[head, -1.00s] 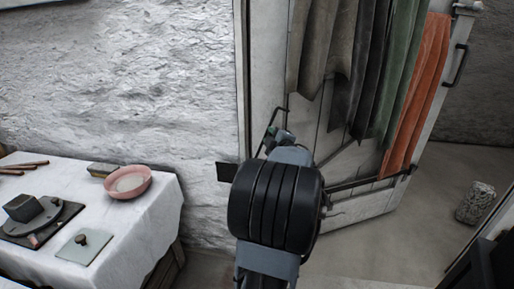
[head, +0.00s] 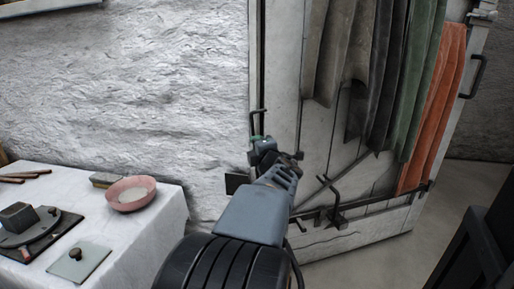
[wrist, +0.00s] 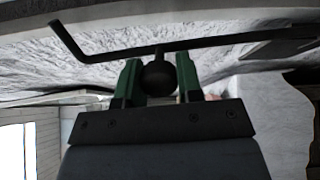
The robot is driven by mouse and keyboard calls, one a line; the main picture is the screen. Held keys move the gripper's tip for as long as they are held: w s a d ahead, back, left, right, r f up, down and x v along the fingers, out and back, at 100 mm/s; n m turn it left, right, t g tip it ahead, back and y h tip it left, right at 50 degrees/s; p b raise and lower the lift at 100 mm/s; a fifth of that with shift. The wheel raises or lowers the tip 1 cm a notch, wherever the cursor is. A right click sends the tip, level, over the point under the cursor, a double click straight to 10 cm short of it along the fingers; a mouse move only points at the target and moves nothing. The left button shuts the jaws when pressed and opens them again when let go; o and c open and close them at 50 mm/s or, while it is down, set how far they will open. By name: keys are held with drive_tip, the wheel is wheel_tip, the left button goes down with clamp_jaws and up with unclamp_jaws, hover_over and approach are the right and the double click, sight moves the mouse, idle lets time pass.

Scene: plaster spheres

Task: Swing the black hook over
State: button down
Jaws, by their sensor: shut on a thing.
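The black hook (wrist: 95,55) is a thin rod with a bent end at the left of the wrist view and a round knob (wrist: 158,77) near its middle. My gripper (wrist: 158,70) has its green fingers shut on the knob, one on each side. In the head view my gripper (head: 264,146) is in front of the wall beside the door's left edge. The hook's rod (head: 257,122) stands nearly upright above it there, its bent end at the top. A dark plate (head: 236,183) shows at the wall to the left; my gripper hides the rod's lower part.
A white door (head: 330,235) carries several hanging cloths (head: 385,80), a dark strap and a black bracket (head: 336,205). A table with a white cloth (head: 165,225) at left holds a pink bowl (head: 131,193). Bare floor (head: 385,258) lies at the lower right.

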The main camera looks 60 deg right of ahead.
drive_tip(key=shift+w+a, duration=0.1)
drive_tip(key=c, duration=0.8)
unclamp_jaws()
drive_tip(key=shift+a, duration=0.1)
drive_tip(key=shift+s+a, duration=0.2)
drive_tip(key=shift+s, duration=0.2)
drive_tip(key=shift+p+v, duration=2.05)
drive_tip(key=shift+v, duration=4.4)
drive_tip(key=shift+w, duration=0.1)
